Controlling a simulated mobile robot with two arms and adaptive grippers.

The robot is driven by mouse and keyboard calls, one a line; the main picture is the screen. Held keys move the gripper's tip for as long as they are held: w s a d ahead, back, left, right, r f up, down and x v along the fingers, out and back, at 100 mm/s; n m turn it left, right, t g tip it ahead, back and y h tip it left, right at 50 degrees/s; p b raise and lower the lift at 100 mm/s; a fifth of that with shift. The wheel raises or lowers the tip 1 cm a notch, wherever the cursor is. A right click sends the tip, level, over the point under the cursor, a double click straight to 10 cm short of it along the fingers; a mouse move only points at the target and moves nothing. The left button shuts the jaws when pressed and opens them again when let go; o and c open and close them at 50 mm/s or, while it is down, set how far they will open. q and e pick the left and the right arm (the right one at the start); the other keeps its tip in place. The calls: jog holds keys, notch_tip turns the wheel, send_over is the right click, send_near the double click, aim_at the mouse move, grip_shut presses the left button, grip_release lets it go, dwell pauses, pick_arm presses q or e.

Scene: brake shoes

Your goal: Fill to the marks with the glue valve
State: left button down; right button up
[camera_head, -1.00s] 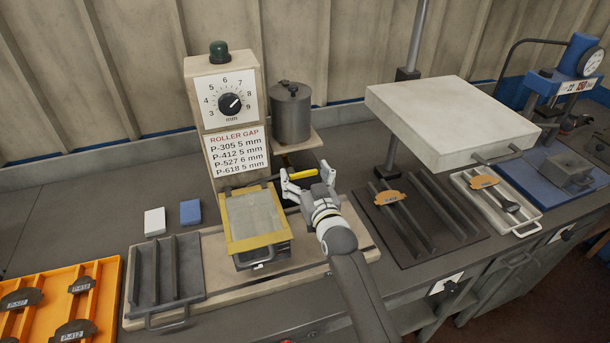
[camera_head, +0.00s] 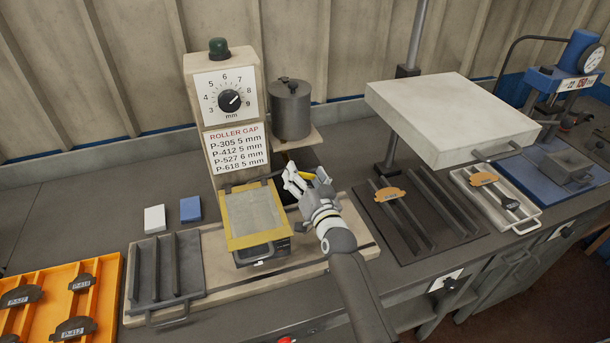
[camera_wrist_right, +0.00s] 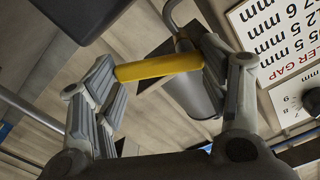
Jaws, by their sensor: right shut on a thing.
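The grey glue pot (camera_head: 291,110) stands on a small shelf beside the roller-gap post. My right gripper (camera_head: 304,184) is below the pot and is shut on the yellow valve handle (camera_head: 323,175). In the right wrist view the yellow handle (camera_wrist_right: 158,68) lies across between the two fingers (camera_wrist_right: 162,92). The yellow-edged roller unit (camera_head: 232,243) with a pale grey surface is just left of the gripper. Any fill marks and the glue level are too small to tell. My left gripper is not in view.
The post carries a dial (camera_head: 230,100) and a roller gap card (camera_head: 237,150). A dark tray (camera_head: 155,275) and an orange tray (camera_head: 98,300) are at left. A raised white plate (camera_head: 450,115) hangs over a dark rack (camera_head: 420,245) at right.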

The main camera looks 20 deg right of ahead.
jog(key=o, duration=1)
jog(key=s, duration=1.2)
jog(key=shift+d, duration=0.2)
